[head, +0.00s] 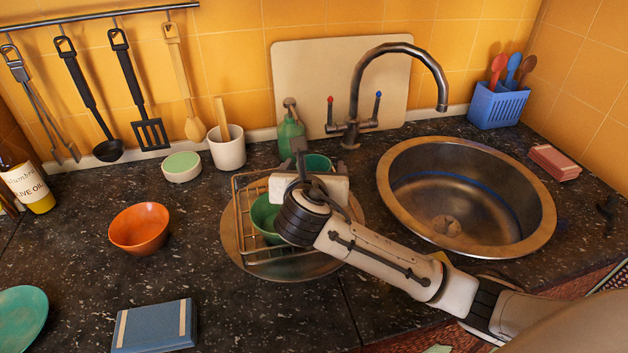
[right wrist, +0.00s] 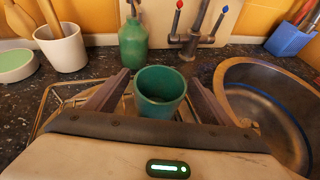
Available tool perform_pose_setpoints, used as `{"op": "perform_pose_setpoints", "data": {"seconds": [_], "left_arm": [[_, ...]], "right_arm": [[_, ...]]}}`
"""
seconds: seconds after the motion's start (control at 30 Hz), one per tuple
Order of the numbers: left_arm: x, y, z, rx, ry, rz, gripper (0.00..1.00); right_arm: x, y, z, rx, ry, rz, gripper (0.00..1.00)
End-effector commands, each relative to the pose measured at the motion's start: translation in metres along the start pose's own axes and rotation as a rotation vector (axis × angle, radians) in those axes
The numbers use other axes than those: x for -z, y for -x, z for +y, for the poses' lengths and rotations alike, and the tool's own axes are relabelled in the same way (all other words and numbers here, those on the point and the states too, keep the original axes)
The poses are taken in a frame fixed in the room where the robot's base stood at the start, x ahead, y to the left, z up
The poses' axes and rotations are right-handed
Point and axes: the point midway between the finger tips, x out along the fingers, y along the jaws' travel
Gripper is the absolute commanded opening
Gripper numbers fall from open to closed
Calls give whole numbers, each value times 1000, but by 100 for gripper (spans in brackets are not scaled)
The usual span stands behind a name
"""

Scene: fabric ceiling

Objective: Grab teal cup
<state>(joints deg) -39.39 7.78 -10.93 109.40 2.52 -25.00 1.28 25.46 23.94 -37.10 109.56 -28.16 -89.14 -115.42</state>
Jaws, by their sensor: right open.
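The teal cup (head: 318,161) stands at the back of the wire rack, partly hidden by my right gripper in the head view. In the right wrist view the teal cup (right wrist: 160,84) is upright and looks empty. My right gripper (right wrist: 158,77) is open, with one finger on each side of the cup in that view. I cannot tell whether either finger touches it. In the head view the right gripper (head: 303,164) is just in front of the cup. My left gripper is not in view.
A green bowl (head: 263,217) sits in the wire rack (head: 240,188), close to my right gripper. A green soap bottle (head: 291,135) and the tap (head: 352,118) stand behind. The sink (head: 540,215) is to the right. An orange bowl (head: 139,229) stands left.

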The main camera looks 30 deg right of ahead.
Motion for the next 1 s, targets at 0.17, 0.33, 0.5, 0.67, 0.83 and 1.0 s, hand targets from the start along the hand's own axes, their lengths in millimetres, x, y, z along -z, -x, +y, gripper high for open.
{"op": "perform_pose_setpoints", "data": {"seconds": [0.17,0.33,0.5,0.67,0.83,1.0], "left_arm": [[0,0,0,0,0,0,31],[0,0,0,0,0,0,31],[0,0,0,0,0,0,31],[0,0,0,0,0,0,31],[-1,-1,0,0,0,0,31],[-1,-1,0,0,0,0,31]], "right_arm": [[0,0,0,0,-1,0,75],[0,0,0,0,0,-1,48],[-1,0,0,0,-1,-2,26],[-1,0,0,0,-1,-2,26],[-14,5,0,0,-5,-5,26],[-47,19,0,-2,-6,-8,26]]}}
